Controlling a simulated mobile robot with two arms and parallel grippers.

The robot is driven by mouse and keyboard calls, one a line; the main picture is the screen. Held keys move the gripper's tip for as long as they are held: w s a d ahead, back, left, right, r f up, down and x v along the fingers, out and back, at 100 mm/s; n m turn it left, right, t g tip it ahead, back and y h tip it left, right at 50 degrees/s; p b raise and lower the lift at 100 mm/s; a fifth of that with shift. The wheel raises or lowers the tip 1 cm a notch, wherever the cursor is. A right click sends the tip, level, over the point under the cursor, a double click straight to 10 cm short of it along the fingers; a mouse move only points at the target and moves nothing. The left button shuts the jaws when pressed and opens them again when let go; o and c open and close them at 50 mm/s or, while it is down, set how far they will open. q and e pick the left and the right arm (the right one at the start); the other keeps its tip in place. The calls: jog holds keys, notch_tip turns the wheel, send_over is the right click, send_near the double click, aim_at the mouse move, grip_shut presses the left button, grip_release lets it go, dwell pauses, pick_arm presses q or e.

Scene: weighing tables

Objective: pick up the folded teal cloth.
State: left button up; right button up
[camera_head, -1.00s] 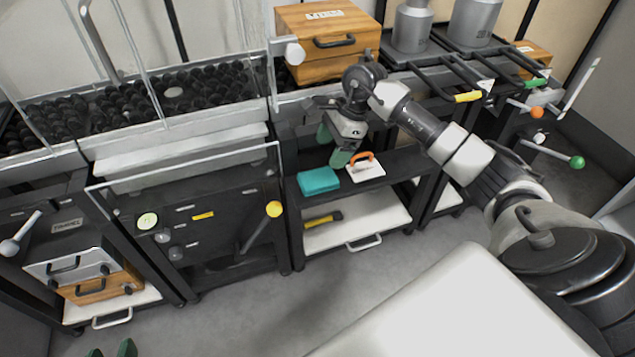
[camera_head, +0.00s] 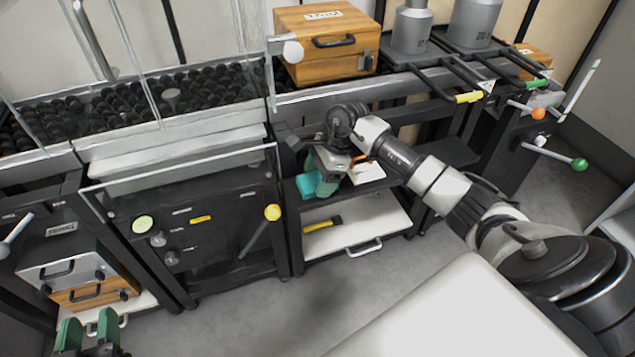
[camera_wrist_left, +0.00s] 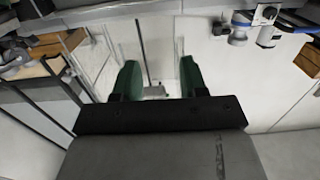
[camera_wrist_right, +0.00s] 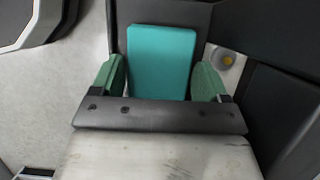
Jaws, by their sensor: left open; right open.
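The folded teal cloth (camera_head: 306,184) lies on the dark shelf of the middle cart, partly hidden behind my right gripper in the head view. In the right wrist view the cloth (camera_wrist_right: 161,60) is a flat teal rectangle lying ahead of and between the two green fingers. My right gripper (camera_head: 325,184) is open and empty, over or beside the cloth; I cannot tell whether it touches it. My left gripper (camera_head: 88,330) is open and empty at the lower left of the head view, far from the cloth. Its green fingers also show in the left wrist view (camera_wrist_left: 160,78).
An orange-handled white item (camera_head: 368,170) lies right of the cloth. A yellow-and-black tool (camera_head: 322,224) lies on the white lower shelf (camera_head: 360,226). A wooden box (camera_head: 326,45) and grey weights (camera_head: 410,30) stand above. The floor in front is clear.

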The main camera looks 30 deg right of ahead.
aim_at(310, 181)
pick_arm(q)
jog(key=shift+d+r+t, duration=0.1)
jog(key=shift+r+t, duration=0.2)
jog(key=shift+r, duration=0.1)
pick_arm(e)
jog(key=shift+f, duration=0.15)
jog(key=c, duration=0.6)
pick_arm(q)
jog(key=shift+w+r, duration=0.1)
jog(key=shift+r, duration=0.05)
pick_arm(e)
jog(key=shift+o, duration=0.2)
